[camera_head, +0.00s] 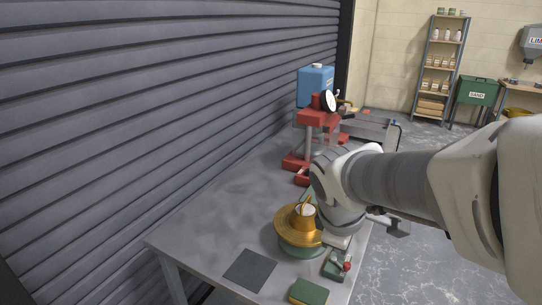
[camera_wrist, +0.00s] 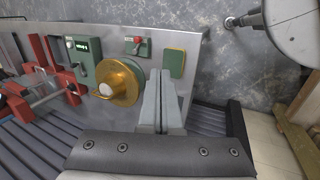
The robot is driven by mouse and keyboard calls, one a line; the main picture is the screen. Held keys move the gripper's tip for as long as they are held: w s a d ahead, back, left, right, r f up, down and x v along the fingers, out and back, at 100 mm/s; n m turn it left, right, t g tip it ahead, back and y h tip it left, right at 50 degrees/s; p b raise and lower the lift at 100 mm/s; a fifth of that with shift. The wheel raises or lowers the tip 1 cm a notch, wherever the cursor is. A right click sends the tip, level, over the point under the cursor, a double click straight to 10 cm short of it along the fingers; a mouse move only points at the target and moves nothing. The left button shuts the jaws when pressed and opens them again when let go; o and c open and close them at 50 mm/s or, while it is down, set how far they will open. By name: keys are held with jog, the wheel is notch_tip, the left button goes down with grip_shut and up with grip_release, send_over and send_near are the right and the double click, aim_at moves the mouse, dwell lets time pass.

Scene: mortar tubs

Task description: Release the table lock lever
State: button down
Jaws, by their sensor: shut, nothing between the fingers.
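The lever looks like a small red-knobbed handle (camera_head: 347,265) on a small grey-green base near the table's right edge. It also shows in the wrist view (camera_wrist: 139,42), beyond my fingertips and a little left. Beside it is a gold disc with a raised white-topped hub (camera_head: 292,222) on a green base; in the wrist view the disc (camera_wrist: 128,82) lies left of my fingers. My gripper (camera_wrist: 162,72) is shut and empty, apart from the lever. In the head view my wrist partly covers the gripper and the disc's right side.
A dark mat (camera_head: 249,270) and a green block with a yellow edge (camera_head: 309,292) lie at the table's near end. A red stand (camera_head: 317,118) and a blue container (camera_head: 315,84) stand farther back. A grey ribbed shutter (camera_head: 150,110) borders the table's left side.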

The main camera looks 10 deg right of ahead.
jog(key=w+f+n+g+p, duration=0.1)
jog(key=w+f+n, duration=0.8)
jog(key=f+n, duration=0.2)
jog(key=shift+f+n+h, duration=0.3)
jog(key=shift+n+h, duration=0.1)
jog(key=shift+n, duration=0.7)
jog(key=b+x, duration=0.1)
jog(key=x, duration=0.4)
jog(key=b+x, duration=0.1)
jog(key=x, duration=0.4)
jog(key=shift+s+f+b, duration=0.1)
jog(key=shift+s+b, duration=0.1)
jog(key=shift+b, duration=0.2)
jog(key=shift+w+d+p, duration=0.25)
jog(key=shift+w+d, duration=0.25)
jog(key=shift+d, duration=0.35)
jog(key=shift+w+d+p, duration=0.2)
jog(key=shift+w+d, duration=0.3)
jog(key=shift+d, duration=0.35)
